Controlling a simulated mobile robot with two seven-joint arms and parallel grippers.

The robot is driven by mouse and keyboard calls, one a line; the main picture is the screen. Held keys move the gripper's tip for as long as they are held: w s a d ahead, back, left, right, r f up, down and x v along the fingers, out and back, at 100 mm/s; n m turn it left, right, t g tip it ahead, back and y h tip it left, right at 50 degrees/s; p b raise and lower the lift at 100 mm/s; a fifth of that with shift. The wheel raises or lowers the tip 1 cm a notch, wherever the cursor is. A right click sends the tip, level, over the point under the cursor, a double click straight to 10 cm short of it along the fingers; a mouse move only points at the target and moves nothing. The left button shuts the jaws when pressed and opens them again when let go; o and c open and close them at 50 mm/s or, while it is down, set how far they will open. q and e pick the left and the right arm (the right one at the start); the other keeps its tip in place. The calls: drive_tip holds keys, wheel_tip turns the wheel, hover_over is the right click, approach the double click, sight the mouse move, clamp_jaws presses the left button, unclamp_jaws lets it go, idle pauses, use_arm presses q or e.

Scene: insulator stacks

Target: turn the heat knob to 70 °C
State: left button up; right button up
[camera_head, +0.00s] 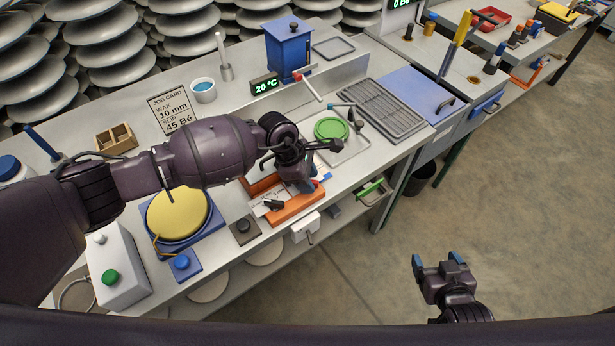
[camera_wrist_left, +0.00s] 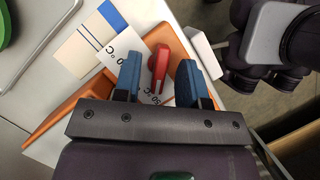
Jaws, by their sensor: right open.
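The red knob (camera_wrist_left: 158,65) is in the left wrist view, on an orange panel (camera_wrist_left: 172,38) with a white printed scale (camera_wrist_left: 120,55). The scale is only partly readable. My left gripper (camera_head: 308,184) is over the orange unit (camera_head: 298,206) in the head view. Its two blue fingers stand open on either side of the red knob, with gaps showing. A sliver of red shows beside the fingers in the head view. A display (camera_head: 265,86) reads 20 °C. My right gripper (camera_head: 440,262) is open and empty over the floor.
A black knob (camera_head: 272,204) sits on the same unit. A white switch box (camera_head: 305,227) is at the bench's front edge. A yellow disc (camera_head: 178,214) lies left, a green ring (camera_head: 331,128) behind. Open floor is at the right.

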drive_tip(key=shift+s, duration=0.1)
use_arm(q)
clamp_jaws()
use_arm(e)
drive_tip(key=shift+s+d+f, duration=0.1)
drive_tip(key=shift+s+f, duration=0.1)
drive_tip(key=shift+s, duration=0.1)
